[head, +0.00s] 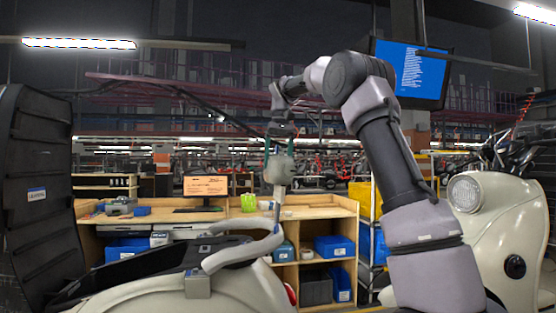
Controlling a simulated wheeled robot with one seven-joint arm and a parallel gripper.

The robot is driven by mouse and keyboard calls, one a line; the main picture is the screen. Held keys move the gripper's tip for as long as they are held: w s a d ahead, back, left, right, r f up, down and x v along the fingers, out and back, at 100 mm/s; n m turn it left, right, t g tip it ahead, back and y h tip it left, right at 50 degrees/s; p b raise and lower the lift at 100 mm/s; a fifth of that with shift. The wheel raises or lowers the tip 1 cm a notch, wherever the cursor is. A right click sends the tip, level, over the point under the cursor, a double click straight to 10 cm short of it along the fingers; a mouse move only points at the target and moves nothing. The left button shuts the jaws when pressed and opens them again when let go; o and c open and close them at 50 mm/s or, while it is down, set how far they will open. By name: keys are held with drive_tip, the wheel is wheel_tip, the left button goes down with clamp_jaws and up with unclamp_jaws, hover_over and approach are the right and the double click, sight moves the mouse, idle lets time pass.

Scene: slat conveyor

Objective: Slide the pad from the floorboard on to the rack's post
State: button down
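A scooter body in front of me carries a pale grey rack (238,252) at its tail. The rack's slim post (277,202) stands upright from it. A rounded grey-green piece, which looks like the pad (278,171), is at the post's top; I cannot tell whether it is seated on the post or just in line above it. My gripper (279,149) points down from above, with its teal fingers apart, one on each side of the pad's top. Whether they press on it is too small to tell. I cannot make out the floorboard.
A tall black ribbed panel (36,190) stands at the left. A cream scooter with a round headlight (466,194) is close on the right. A wooden workbench (318,208) with blue bins (334,246) stands behind. A blue screen (411,72) hangs above.

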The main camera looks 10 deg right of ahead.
drive_tip(key=shift+f, duration=0.4)
drive_tip(key=shift+a+f, duration=0.15)
drive_tip(key=shift+f, duration=0.95)
drive_tip(key=shift+f, duration=0.1)
idle(0.3)
drive_tip(key=shift+a+f, duration=0.15)
drive_tip(key=shift+f, duration=1.2)
unclamp_jaws()
drive_tip(key=shift+f, duration=0.1)
